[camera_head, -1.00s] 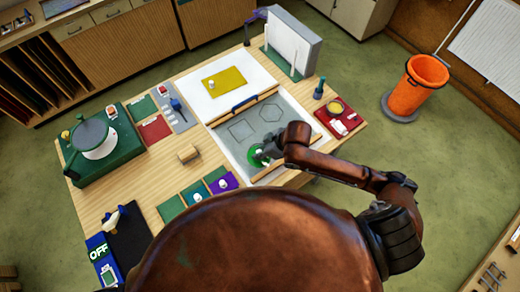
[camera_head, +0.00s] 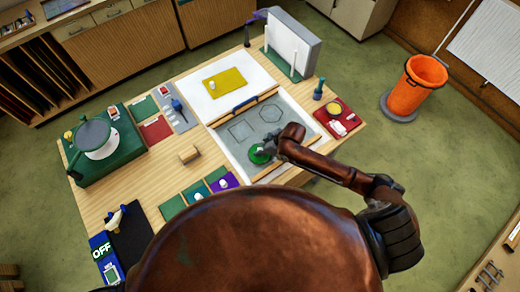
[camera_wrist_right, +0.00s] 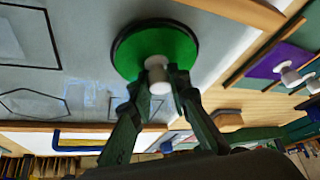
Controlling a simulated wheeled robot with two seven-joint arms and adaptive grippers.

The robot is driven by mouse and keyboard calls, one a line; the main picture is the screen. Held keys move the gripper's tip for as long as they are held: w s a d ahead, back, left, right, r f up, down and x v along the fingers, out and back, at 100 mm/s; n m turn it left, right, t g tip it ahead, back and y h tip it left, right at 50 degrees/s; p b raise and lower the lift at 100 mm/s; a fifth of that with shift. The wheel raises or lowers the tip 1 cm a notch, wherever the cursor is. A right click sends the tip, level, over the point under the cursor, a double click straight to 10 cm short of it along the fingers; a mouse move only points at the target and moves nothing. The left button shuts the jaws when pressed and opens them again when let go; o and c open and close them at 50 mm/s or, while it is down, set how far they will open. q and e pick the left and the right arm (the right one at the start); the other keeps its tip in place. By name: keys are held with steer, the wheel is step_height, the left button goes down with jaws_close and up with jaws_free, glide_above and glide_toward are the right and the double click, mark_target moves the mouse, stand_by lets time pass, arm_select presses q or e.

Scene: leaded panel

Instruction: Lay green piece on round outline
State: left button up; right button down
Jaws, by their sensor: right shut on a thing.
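The green piece (camera_head: 258,155) is a round disc with a white knob, at the near left part of the grey board (camera_head: 284,134). My right gripper (camera_head: 267,149) is shut on that knob. In the right wrist view the fingers (camera_wrist_right: 157,80) pinch the knob, and the green disc (camera_wrist_right: 165,46) lies flat against or just over the board. A dark ring shows around the disc's edge; I cannot tell whether it is the round outline or the disc's rim. The disc hides the board beneath it. My left gripper is out of view.
A hexagon outline (camera_head: 241,130) and another outline (camera_head: 271,113) lie bare on the board. Wooden strips edge the board. A purple piece (camera_head: 225,182) sits left of its near edge, a red tray (camera_head: 337,118) to its right, a yellow piece (camera_head: 224,84) behind.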

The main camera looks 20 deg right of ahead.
steer(key=c, duration=1.8)
jaws_free()
steer(key=b+v, duration=0.1)
steer(key=v, duration=1.1)
steer(key=shift+a, duration=0.1)
